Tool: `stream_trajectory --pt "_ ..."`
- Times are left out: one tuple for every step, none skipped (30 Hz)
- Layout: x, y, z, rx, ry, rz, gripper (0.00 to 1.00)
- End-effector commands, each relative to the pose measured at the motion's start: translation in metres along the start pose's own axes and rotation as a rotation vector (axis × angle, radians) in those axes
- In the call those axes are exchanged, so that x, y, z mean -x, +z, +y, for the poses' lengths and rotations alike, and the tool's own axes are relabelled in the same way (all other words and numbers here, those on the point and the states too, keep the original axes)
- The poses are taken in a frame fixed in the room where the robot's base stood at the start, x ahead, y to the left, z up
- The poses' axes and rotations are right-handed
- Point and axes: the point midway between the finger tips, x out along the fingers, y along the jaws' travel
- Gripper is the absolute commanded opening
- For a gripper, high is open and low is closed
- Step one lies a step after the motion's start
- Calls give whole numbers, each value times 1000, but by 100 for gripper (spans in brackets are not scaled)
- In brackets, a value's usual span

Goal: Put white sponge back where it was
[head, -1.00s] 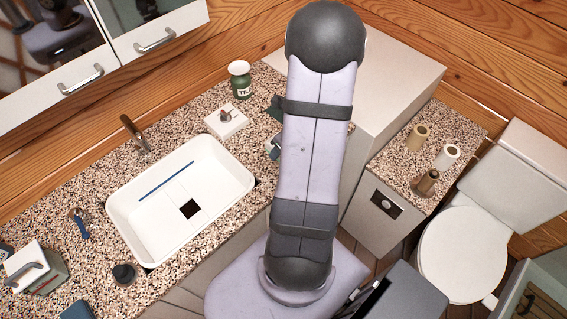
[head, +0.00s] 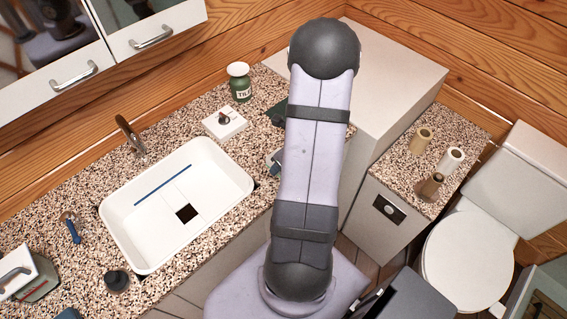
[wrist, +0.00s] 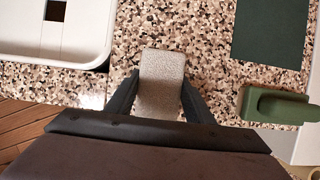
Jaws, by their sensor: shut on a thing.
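The white sponge (wrist: 162,72), pale grey-white in this light, is between the two dark fingers of my gripper (wrist: 161,86) in the wrist view. My gripper is shut on it, and the sponge's far end sticks out past the fingertips. It is over the speckled countertop (wrist: 205,35), to the right of the white sink (wrist: 85,58). I cannot tell whether the sponge touches the counter. In the head view my arm hides the sponge and most of the gripper.
A dark green flat piece (wrist: 270,30) lies to the right, with a green object (wrist: 275,106) nearer. Speckled counter is free between sink and green piece.

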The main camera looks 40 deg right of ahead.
Motion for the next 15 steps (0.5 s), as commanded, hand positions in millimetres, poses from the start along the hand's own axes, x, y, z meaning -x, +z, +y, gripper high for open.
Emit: stream_trajectory --pt "0 0 0 0 0 0 30" --pt "0 0 0 0 0 0 30" --pt "0 0 0 0 0 0 30" --pt "-1 0 0 0 0 0 30" --pt "-2 -1 0 0 0 0 30" --pt "-3 -1 0 0 0 0 30" --pt "-4 -1 0 0 0 0 30" --pt "-3 -1 0 0 0 0 50" --pt "-2 -1 0 0 0 0 60" --pt "-2 -1 0 0 0 0 66" --pt "-2 -1 0 0 0 0 66" --pt "-2 -1 0 0 0 0 66" --pt "-2 -1 0 0 0 0 66" --pt "-2 -1 0 0 0 0 66" --pt "-2 -1 0 0 0 0 66"
